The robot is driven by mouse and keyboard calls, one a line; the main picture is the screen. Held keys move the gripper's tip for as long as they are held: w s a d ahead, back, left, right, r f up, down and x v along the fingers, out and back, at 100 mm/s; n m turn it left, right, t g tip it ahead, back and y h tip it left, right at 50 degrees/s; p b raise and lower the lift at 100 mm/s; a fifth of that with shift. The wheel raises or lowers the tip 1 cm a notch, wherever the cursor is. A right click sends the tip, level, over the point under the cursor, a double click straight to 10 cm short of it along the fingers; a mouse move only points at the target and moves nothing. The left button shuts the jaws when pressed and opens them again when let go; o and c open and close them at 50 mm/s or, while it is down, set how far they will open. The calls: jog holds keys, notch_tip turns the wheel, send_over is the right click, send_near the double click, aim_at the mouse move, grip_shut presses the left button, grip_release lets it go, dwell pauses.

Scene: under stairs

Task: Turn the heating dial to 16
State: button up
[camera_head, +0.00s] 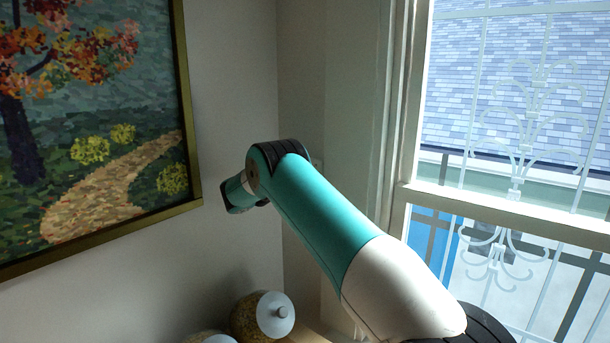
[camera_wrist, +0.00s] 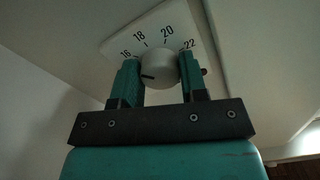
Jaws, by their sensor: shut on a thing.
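The heating dial is a round, pale knob (camera_wrist: 160,67) on a white plate (camera_wrist: 178,22) marked 16, 18, 20 and 22 in the wrist view. My gripper (camera_wrist: 159,72) has one green finger on each side of the knob and is shut on it. The knob's dark pointer line faces left and slightly down, on the side of the 16 mark, somewhat below that numeral. The left finger hides part of the plate there, so the exact reading is hard to tell. In the head view, my arm hides the dial and gripper.
A framed painting (camera_head: 192,120) hangs on the left wall. A barred window (camera_head: 520,200) is at the right. Jars with pale lids (camera_head: 275,314) stand below my arm.

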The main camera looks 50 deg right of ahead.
jog(key=shift+f, duration=0.1)
jog(key=o, duration=0.9)
jog(key=shift+a, duration=0.15)
